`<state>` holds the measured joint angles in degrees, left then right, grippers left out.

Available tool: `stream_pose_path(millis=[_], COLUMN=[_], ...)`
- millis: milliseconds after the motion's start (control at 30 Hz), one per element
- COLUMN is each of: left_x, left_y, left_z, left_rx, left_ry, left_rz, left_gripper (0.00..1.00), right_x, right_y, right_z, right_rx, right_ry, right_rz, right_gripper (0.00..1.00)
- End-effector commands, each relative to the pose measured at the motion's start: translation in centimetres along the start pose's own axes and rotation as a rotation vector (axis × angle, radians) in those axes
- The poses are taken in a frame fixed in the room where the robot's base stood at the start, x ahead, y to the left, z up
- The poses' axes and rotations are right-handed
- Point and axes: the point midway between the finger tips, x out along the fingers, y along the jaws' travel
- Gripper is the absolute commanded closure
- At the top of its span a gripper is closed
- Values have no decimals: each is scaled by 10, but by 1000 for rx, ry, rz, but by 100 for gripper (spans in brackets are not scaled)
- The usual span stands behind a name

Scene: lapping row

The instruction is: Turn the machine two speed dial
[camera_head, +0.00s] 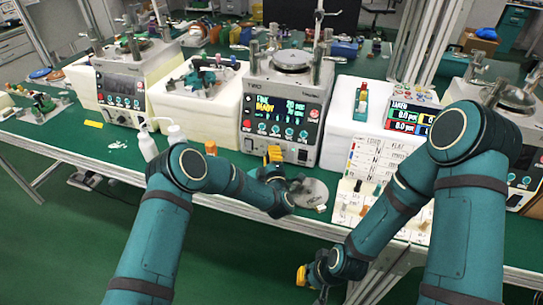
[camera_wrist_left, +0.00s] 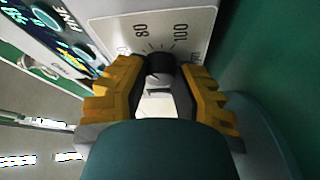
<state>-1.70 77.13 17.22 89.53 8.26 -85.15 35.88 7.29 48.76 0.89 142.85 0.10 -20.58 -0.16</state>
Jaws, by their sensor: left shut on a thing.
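Machine two (camera_head: 288,98) is the middle lapping machine, with a dark front panel and a green and yellow display. My left gripper (camera_head: 274,155) is at the lower part of its front. In the left wrist view my left gripper (camera_wrist_left: 162,75) has its orange fingers on both sides of the black speed dial (camera_wrist_left: 160,64), shut on it. The dial sits on a pale scale plate (camera_wrist_left: 155,32) where 80 and 100 can be read. In the head view the gripper hides the dial. My right gripper (camera_head: 303,277) is low, in front of the bench, its fingers too small to judge.
White bottles (camera_head: 148,146) stand left of machine two. A round grey plate (camera_head: 310,193) lies on the bench by my left wrist. A lettered board (camera_head: 372,162) and a red and green display (camera_head: 405,118) stand at right. The green floor in front is clear.

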Motion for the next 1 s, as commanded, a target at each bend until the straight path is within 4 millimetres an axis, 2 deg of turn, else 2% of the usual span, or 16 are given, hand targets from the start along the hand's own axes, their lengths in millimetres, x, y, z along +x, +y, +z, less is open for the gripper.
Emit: stream_pose_path(millis=[233,267,300,333,767,867,1000], left_x=[3,3,3,3,1,1,1], left_y=[2,2,2,2,1,2,4], left_z=[-4,-4,-4,-4,-2,-3,-4], left_rx=[-1,-1,-1,-1,-50,-144,-354], left_ry=[11,11,10,10,1,-3,-13], left_rz=[6,6,6,5,-23,-68,-168], left_gripper=[100,61,47,39,39,39,39], right_x=[0,0,0,0,-2,-7,-23], right_y=[0,0,0,0,-1,-3,-9], right_z=[0,0,0,0,0,-1,-3], right_rx=[0,0,0,0,0,0,0], right_ry=[0,0,0,0,0,0,0], right_rz=[0,0,0,0,0,0,0], right_gripper=[100,100,100,100,100,100,100])
